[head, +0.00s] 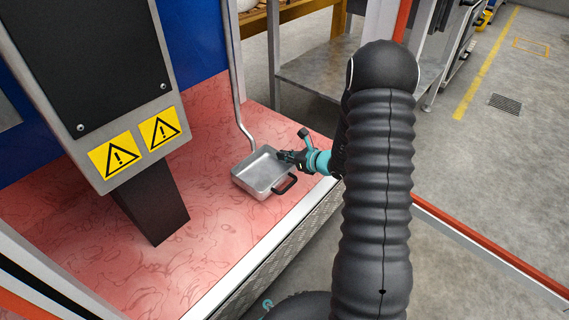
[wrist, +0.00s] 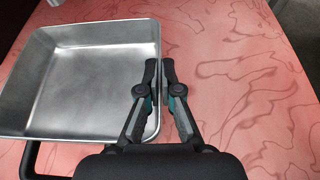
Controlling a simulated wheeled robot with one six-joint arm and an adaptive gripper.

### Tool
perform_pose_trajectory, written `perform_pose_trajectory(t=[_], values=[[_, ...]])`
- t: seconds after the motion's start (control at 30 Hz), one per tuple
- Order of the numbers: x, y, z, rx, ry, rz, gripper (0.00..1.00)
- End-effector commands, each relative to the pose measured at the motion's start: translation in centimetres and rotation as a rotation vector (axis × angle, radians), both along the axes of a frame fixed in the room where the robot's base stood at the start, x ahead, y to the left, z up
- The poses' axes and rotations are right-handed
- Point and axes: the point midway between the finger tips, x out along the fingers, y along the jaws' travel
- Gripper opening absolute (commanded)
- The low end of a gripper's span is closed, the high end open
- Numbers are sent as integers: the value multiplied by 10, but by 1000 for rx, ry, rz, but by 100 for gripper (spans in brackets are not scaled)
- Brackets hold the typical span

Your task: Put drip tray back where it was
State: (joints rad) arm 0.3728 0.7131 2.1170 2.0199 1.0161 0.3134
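The drip tray (head: 262,172) is a shallow square silver metal pan with a black handle. In the head view it is at the outer edge of the red patterned floor, close to the lower end of a thin grey pipe (head: 241,122). It looks level and empty; I cannot tell whether it is slightly lifted. My gripper (head: 284,156) is at its right wall. In the wrist view the tray (wrist: 85,85) fills the left side, and my gripper (wrist: 160,75) has one fingertip on each side of the wall, closed on it.
A grey machine column (head: 95,80) with yellow warning signs stands at the left, with a dark post (head: 150,205) below it. A white ledge (head: 265,250) edges the red floor (head: 190,240). A grey bench (head: 310,75) stands behind. Red floor left of the tray is clear.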

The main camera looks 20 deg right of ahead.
Motion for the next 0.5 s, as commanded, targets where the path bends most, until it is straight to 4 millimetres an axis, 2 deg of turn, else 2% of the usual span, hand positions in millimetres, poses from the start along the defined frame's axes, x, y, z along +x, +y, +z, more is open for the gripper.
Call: perform_pose_trajectory(t=[0.13,0.3,0.5], values=[[1,1,-10,1,2,-1,0],[1,0,-32,0,2,1,0],[1,0,-35,0,0,0,0]])
